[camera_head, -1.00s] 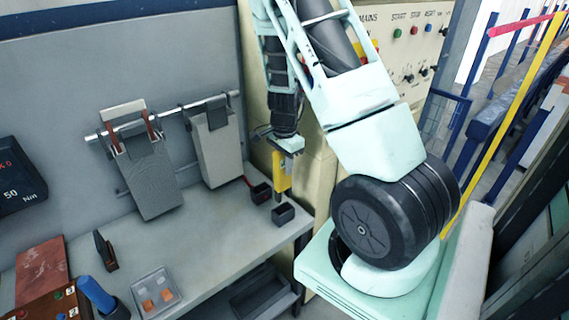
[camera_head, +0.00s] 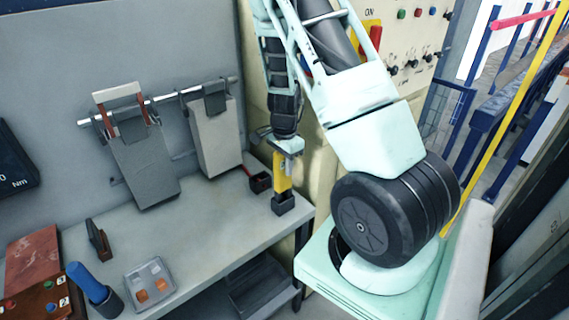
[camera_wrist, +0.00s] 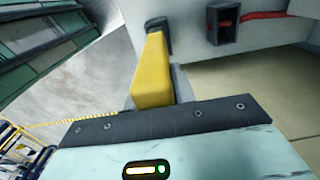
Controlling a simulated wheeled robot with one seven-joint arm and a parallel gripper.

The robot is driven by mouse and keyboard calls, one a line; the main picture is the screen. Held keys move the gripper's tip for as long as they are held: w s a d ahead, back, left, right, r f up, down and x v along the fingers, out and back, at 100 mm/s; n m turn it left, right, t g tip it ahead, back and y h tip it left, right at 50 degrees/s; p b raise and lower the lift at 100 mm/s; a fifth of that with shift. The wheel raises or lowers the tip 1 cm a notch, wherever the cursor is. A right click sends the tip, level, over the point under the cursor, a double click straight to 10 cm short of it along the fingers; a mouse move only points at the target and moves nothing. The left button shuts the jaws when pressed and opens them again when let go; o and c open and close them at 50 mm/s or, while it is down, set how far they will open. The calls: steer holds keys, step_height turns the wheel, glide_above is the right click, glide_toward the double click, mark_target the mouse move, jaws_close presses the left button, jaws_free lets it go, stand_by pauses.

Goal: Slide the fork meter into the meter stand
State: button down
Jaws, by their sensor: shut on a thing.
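My gripper (camera_head: 286,153) points down at the right end of the bench and is shut on the yellow fork meter (camera_head: 280,177). The meter hangs about upright, and its lower end meets the top of a small dark, open-topped meter stand (camera_head: 285,205). In the wrist view the yellow meter (camera_wrist: 153,75) runs from the gripper to the dark stand (camera_wrist: 158,35) at its far end. Its tip is hidden at the stand's mouth, so I cannot tell how deep it sits.
A second dark holder with a red item (camera_head: 259,181) stands just behind and left of the stand. Two grey hanging pieces (camera_head: 143,160) (camera_head: 214,140) lean on a rail. The bench middle is clear.

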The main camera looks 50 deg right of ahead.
steer(key=shift+f+b, duration=1.5)
steer(key=shift+f, duration=0.55)
steer(key=c, duration=1.1)
jaws_free()
step_height(320, 180, up, 18)
steer(key=shift+f+b, duration=0.25)
steer(key=shift+b, duration=0.25)
